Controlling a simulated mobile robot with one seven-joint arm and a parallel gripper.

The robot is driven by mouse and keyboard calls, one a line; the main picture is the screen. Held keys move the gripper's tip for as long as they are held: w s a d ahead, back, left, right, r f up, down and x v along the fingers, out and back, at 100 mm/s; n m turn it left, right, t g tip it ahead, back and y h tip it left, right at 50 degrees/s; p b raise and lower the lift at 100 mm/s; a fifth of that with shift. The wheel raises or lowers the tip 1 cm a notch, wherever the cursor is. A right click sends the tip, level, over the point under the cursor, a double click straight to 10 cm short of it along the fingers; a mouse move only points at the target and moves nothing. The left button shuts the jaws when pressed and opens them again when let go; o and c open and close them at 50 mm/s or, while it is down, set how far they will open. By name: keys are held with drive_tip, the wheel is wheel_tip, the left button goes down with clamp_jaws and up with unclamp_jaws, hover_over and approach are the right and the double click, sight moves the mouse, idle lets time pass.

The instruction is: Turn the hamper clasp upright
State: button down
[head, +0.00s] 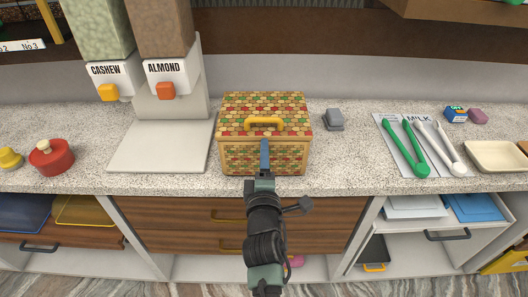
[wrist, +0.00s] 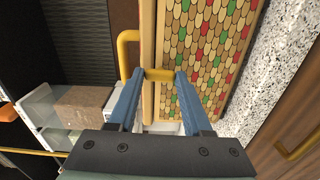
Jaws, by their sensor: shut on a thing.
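The hamper (head: 233,157) is a box with a red, green and tan scale pattern, standing on the counter with a yellow handle (head: 264,123) on its lid. My gripper (head: 265,145) is at its front face; the arm hides the clasp in the head view. In the wrist view the yellow clasp (wrist: 160,75) lies between the blue fingertips of my gripper (wrist: 160,78), which are shut on it. The picture is turned there, with the hamper's handle (wrist: 127,50) at left. The clasp runs from finger to finger, across the lid edge, so it looks about upright.
A grey block (head: 334,120) stands right of the hamper. Green tongs (head: 412,148) and white tongs lie on a sheet farther right. Cashew and almond dispensers (head: 166,80) stand behind left, and a red lidded pot (head: 51,158) is at far left.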

drive_tip(key=shift+n, duration=0.4)
drive_tip(key=shift+c, duration=1.6)
unclamp_jaws()
drive_tip(key=s+p, duration=1)
drive_tip(key=s, duration=0.3)
drive_tip(key=shift+p, duration=0.4)
